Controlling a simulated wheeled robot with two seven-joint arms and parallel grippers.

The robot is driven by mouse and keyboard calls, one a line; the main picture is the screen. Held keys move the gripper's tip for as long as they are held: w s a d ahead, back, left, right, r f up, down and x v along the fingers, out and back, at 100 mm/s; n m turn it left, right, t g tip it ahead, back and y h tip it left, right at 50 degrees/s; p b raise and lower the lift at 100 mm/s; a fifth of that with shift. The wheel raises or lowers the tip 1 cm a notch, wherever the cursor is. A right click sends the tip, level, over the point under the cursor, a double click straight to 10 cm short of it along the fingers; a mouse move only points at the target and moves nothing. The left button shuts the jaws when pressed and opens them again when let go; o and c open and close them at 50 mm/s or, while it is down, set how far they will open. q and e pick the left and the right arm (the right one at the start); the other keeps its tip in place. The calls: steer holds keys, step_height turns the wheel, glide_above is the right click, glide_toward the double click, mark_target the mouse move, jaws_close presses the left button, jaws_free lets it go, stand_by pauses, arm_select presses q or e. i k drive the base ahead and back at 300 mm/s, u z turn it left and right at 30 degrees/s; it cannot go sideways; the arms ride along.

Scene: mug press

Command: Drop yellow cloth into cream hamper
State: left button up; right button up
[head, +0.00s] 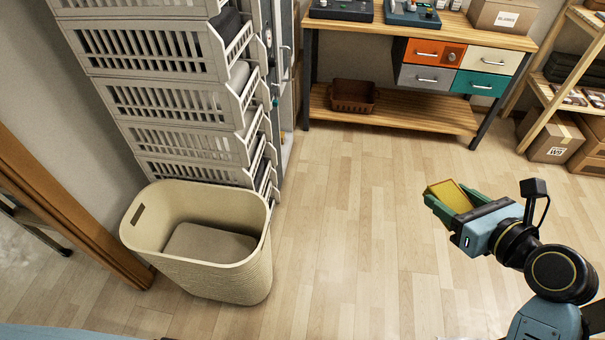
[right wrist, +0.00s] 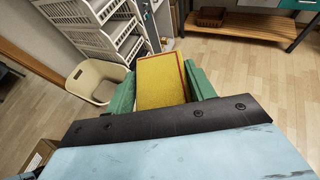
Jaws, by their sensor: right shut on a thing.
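The cream hamper (head: 205,276) stands on the floor at the lower left of the head view, open at the top, with something flat and beige inside. It also shows at the left of the right wrist view (right wrist: 88,90). The yellow cloth (head: 449,196) is a folded block between the green fingers of my right gripper (head: 445,203). In the right wrist view the cloth (right wrist: 162,82) has a red edge, and the fingers close on both its sides. My right gripper is well to the right of the hamper, above bare floor. My left gripper is not in view.
A rack of white slatted baskets (head: 165,80) stands directly behind the hamper. A workbench (head: 420,115) with coloured drawers and a brown basket (head: 353,96) is at the back. Wooden shelving (head: 550,100) is at the right. The floor between hamper and gripper is clear.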

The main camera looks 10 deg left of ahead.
mark_target(212, 251)
steer(key=i, duration=0.35)
steer(key=u, duration=0.75)
steer(key=i, duration=0.5)
steer(key=u, duration=1.55)
